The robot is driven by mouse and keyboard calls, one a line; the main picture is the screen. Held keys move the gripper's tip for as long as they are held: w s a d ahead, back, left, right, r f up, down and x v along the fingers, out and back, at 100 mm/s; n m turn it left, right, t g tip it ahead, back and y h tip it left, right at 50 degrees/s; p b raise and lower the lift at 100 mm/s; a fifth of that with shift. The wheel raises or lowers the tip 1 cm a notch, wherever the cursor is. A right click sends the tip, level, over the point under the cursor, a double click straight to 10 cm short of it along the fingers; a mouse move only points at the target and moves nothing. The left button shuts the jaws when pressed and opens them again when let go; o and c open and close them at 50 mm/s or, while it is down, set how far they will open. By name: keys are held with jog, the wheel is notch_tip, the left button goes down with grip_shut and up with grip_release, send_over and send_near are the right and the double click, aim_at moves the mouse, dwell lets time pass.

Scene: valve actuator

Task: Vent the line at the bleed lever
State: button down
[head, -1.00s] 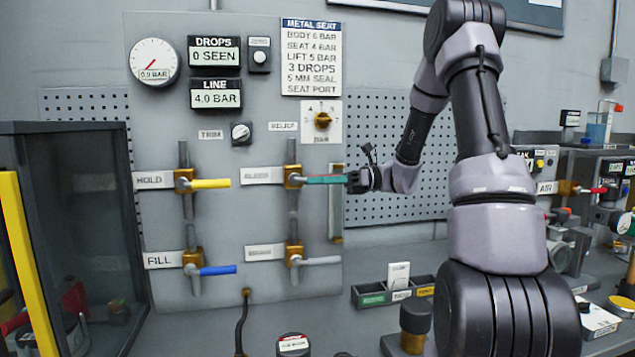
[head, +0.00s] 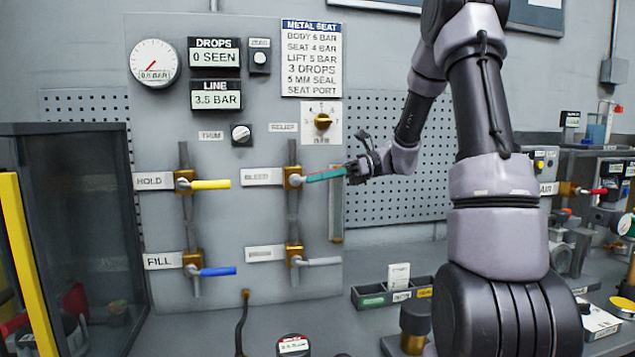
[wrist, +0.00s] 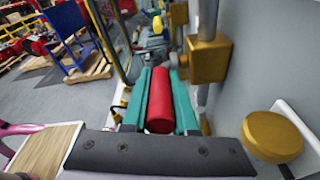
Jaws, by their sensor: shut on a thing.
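The bleed lever has a red handle (wrist: 160,100), which lies between the teal finger pads in the wrist view. Its brass valve (head: 293,178) is beside the BLEED label (head: 262,176) on the grey panel. My gripper (head: 326,174) is shut on the red handle, coming from the right. The handle slopes slightly up to the right from the valve; the fingers hide most of it in the head view. The LINE display (head: 216,96) reads 3.5 BAR. The DROPS display (head: 214,52) reads 0 SEEN.
A yellow HOLD lever (head: 211,184) and a blue FILL lever (head: 217,271) are to the left. A grey lever (head: 320,262) is below the bleed lever. A brass RELIEF knob (head: 322,121) is above. A dark, yellow-edged enclosure (head: 85,230) stands at the left.

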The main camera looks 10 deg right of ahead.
jog(key=r+h, duration=0.1)
jog(key=h, duration=0.2)
jog(key=shift+a+r+h, duration=0.3)
jog(key=shift+r+h, duration=0.1)
jog(key=h, duration=0.1)
jog(key=a+r+h, duration=0.1)
jog(key=h, duration=0.1)
jog(key=shift+r+h, duration=0.15)
jog(key=shift+h, duration=0.15)
jog(key=h, duration=0.1)
jog(key=a+r+h, duration=0.1)
jog(key=h, duration=0.1)
jog(key=shift+a+h, duration=0.2)
jog(key=shift+h, duration=0.1)
jog(key=shift+a+r+h, duration=0.1)
jog(key=shift+a+h, duration=0.3)
jog(key=shift+h, duration=0.55)
jog(key=shift+a+r+h, duration=0.1)
jog(key=shift+a+h, duration=0.3)
jog(key=shift+h, duration=0.55)
jog(key=c, duration=0.7)
grip_release()
